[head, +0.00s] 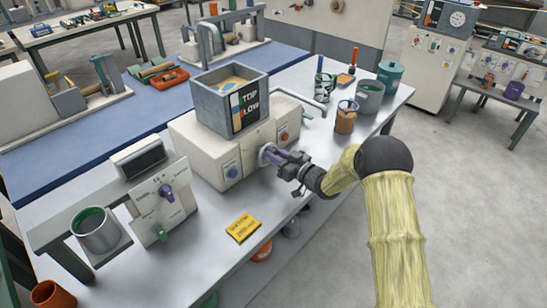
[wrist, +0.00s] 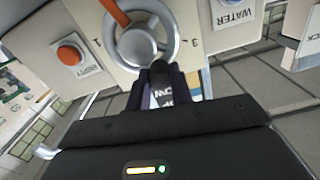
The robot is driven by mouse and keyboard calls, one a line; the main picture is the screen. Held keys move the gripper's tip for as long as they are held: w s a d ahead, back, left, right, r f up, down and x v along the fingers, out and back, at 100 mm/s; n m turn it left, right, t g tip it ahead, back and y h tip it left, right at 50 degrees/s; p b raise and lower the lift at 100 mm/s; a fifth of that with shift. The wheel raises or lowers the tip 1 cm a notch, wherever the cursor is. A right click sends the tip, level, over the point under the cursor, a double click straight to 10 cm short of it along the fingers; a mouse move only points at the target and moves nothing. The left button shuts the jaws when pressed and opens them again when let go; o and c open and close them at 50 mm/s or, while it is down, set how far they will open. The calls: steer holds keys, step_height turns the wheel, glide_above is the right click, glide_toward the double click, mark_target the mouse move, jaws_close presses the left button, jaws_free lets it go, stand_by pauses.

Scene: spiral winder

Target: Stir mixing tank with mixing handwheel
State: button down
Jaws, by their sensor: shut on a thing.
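The mixing tank (head: 231,100) is a grey square box on top of a white machine, with a "TOP/LOW" label on its front and tan contents inside. The mixing handwheel (wrist: 140,40) is a silver ring on the machine's front panel, with a round hub and an orange bar at its upper left. In the head view, the handwheel (head: 265,154) is partly hidden by my gripper (head: 277,156). In the wrist view, my gripper (wrist: 161,70) is shut on the lower right of the wheel's rim. Its fingers hide that part of the rim.
An orange button (wrist: 69,54) and a blue "WATER" button (wrist: 232,4) flank the wheel. A panel with purple and green knobs (head: 162,203) stands left. A yellow card (head: 243,227) lies in front. Cups and a grey pot (head: 369,97) stand right. Open floor lies right of the bench.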

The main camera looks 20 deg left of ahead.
steer(key=m, duration=0.2)
steer(key=w+m, duration=0.1)
steer(key=shift+w+d+m, duration=0.15)
steer(key=shift+d+m, duration=0.2)
steer(key=shift+m, duration=0.05)
steer(key=shift+w+d+f+m, duration=0.1)
steer(key=shift+w+m, duration=0.15)
steer(key=shift+m, duration=0.6)
steer(key=shift+w+d+m, duration=0.1)
steer(key=shift+w+m, duration=0.15)
steer(key=shift+m, duration=0.6)
steer(key=c, duration=1.2)
jaws_free()
steer(key=shift+c, duration=0.2)
steer(key=b+v, duration=0.1)
steer(key=v, duration=1.6)
steer(key=shift+s+d, duration=0.15)
